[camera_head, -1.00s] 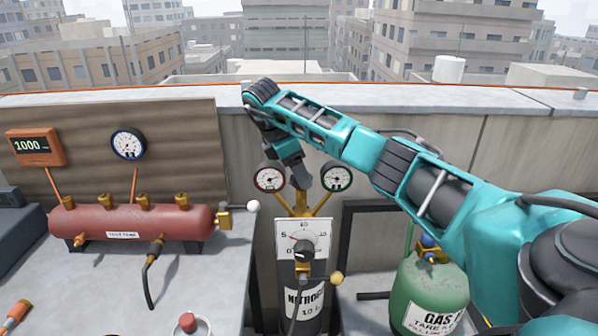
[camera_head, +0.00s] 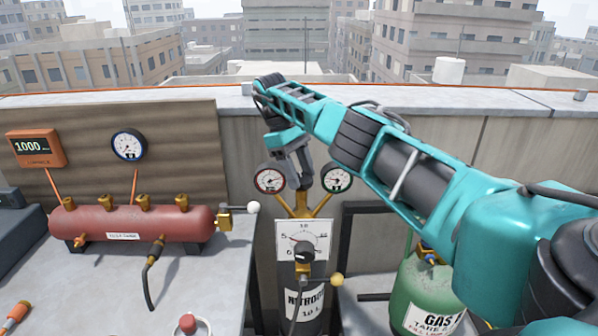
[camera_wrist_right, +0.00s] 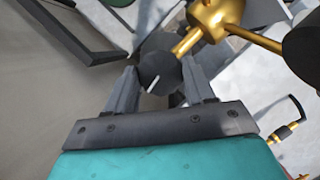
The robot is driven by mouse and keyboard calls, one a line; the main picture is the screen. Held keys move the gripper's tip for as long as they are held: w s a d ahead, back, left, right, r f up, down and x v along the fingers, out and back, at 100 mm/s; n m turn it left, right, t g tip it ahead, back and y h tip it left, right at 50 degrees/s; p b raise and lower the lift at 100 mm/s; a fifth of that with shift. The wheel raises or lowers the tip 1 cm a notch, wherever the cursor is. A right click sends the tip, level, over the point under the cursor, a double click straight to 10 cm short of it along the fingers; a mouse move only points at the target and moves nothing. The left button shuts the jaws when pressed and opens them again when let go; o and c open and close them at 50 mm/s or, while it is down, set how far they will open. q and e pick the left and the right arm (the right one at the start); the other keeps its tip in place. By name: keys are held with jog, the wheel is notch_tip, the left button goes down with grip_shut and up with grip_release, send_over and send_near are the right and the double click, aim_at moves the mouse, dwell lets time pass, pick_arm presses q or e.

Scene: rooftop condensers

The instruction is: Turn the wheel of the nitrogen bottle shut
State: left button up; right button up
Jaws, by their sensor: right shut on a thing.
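The nitrogen bottle (camera_head: 305,305) stands dark and upright below the wall, its white label partly hidden by a hose. Its brass fitting (camera_head: 300,205) carries two round gauges. My right gripper (camera_head: 303,178) reaches down between the gauges and hides the wheel in the head view. In the right wrist view the dark round wheel (camera_wrist_right: 160,66) with a white mark sits on a brass stem. The fingers of my right gripper (camera_wrist_right: 160,88) are on either side of it, shut on it. My left gripper is not in view.
A dial plate (camera_head: 303,240) with a black knob is in front of the bottle. A red tank (camera_head: 130,223) with brass valves stands on the left bench. A green gas bottle (camera_head: 430,290) stands at the right, under my right arm. A parapet runs behind.

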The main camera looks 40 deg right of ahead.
jog(key=shift+m+y, duration=0.4)
jog(key=shift+m, duration=0.4)
jog(key=shift+d, duration=0.1)
jog(key=o, duration=1)
jog(key=shift+o, duration=0.2)
jog(key=shift+r, duration=0.1)
